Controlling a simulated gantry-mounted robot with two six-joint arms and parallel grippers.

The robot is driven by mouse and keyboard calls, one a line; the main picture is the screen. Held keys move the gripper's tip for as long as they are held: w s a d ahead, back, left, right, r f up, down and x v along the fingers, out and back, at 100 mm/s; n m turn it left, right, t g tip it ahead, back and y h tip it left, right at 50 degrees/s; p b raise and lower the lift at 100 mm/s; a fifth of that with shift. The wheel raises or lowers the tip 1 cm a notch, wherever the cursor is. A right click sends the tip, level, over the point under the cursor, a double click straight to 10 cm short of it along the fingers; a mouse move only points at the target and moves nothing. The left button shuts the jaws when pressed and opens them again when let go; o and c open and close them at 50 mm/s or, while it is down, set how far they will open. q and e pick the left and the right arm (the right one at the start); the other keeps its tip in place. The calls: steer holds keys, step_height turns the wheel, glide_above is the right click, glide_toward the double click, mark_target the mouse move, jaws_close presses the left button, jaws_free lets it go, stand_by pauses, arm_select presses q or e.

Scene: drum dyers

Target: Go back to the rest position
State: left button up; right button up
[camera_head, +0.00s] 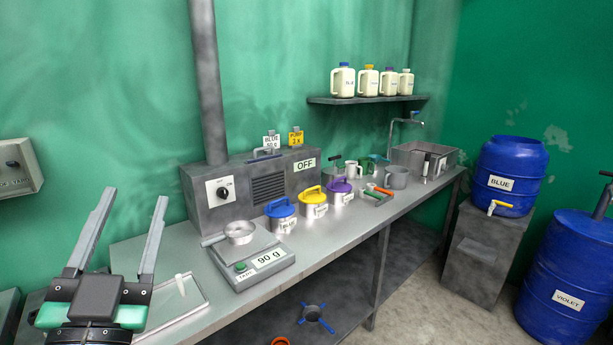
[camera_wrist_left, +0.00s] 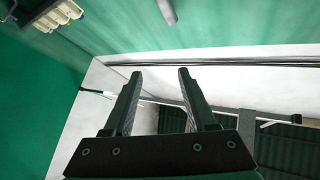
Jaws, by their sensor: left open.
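My left gripper (camera_head: 133,218) is at the lower left of the head view, at the left end of the metal bench (camera_head: 345,238). Its two long grey fingers are spread apart with nothing between them. In the left wrist view the same gripper (camera_wrist_left: 155,75) shows both dark fingers apart and empty, with a white surface and a green wall beyond. My right gripper is in neither view.
A scale (camera_head: 250,262) reading 90 g holds a small pan (camera_head: 239,232). A grey box marked OFF (camera_head: 258,186) is behind. Blue drums (camera_head: 511,172) stand at the right.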

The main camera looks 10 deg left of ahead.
arm_select(q)
steer(key=s+d+r+t+h, duration=0.5)
steer(key=s+d+r+h, duration=0.3)
steer(key=s+r+h, duration=0.1)
step_height(320, 180, up, 38)
steer(key=p, duration=3.8)
steer(key=shift+a+f+n, duration=0.15)
steer(key=shift+n, duration=0.15)
steer(key=shift+a+f, duration=0.1)
